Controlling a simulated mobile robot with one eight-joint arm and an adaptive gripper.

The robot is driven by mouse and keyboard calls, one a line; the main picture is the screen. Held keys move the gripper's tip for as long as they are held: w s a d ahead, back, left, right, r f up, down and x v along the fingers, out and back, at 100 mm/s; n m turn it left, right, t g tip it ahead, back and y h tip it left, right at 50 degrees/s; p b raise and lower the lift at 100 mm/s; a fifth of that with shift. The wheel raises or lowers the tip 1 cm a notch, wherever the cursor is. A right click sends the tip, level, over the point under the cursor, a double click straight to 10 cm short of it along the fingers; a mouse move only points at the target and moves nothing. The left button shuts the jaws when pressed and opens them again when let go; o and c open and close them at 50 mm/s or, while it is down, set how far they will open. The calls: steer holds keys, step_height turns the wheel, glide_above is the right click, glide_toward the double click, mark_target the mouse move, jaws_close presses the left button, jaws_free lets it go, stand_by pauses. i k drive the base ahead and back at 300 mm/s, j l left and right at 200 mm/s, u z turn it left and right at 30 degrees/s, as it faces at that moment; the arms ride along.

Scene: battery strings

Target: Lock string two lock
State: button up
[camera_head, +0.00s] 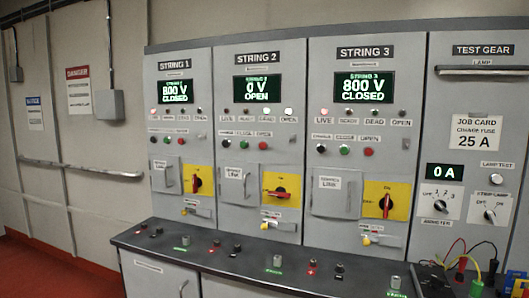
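The String 2 panel (258,140) stands in the middle of the cabinet row. Its display (257,89) reads 0 V OPEN. Its red rotary handle (277,194) lies horizontal on a yellow plate (289,181). Just below the plate is a small metal lock fitting with a yellow end (265,226), on the lower panel face. It is too small to tell whether it is locked. The String 2 link door (236,186) looks shut. My gripper is not in view.
String 1 (175,90) and String 3 (364,87) read 800 V CLOSED, with vertical red handles. A dark bench ledge (225,255) with terminals juts out below the panels. Test leads (465,262) and the 0 A meter (444,172) are at right. Red floor is at left.

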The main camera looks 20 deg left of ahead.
mark_target(263, 226)
steer(key=i+j+u, duration=0.1)
steer(key=i+u, duration=0.55)
steer(key=i, duration=0.3)
